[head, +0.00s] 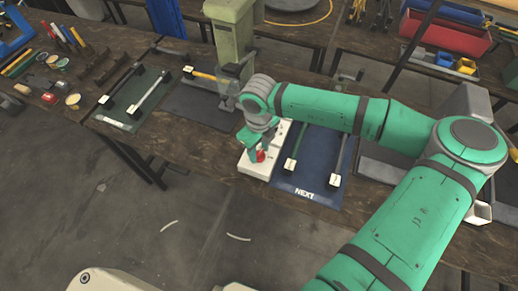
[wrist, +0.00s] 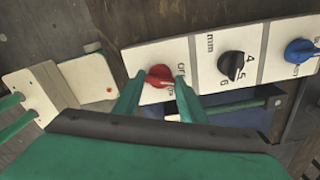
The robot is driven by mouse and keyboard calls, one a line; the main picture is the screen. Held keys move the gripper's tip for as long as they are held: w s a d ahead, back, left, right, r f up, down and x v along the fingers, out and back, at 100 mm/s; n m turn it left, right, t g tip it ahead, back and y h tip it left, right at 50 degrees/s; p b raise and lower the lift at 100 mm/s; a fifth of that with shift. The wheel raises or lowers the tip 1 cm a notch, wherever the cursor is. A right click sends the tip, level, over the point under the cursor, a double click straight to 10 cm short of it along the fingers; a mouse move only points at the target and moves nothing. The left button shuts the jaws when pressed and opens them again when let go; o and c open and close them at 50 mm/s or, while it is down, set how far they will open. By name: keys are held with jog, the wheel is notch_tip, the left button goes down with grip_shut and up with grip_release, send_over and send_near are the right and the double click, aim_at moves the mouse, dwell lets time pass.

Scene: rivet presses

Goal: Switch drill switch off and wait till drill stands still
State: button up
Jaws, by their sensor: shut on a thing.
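A white control panel (head: 250,168) lies at the front edge of the bench in the head view. It carries a red knob (wrist: 160,76), a black knob (wrist: 231,65) and a blue knob (wrist: 299,50) in the wrist view. My gripper (wrist: 158,84) points down at the panel, its two green fingers shut on the red knob. The red knob (head: 260,156) also shows just below my gripper in the head view. The lettering beside it is partly hidden, so I cannot read its setting. A green machine column (head: 232,35) stands behind; whether anything on it spins cannot be told.
A blue mat (head: 305,190) marked NEXT holds rods right of the panel. A dark green mat (head: 135,103) and a grey mat (head: 190,112) with more rods lie left. Tools and small pots lie far left.

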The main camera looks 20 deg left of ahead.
aim_at(259, 153)
jog(key=shift+n, duration=1.9)
jog(key=o, duration=1.1)
jog(key=shift+c, duration=0.2)
jog(key=shift+r, duration=0.15)
notch_tip(259, 153, up, 11)
jog(key=shift+f, duration=0.2)
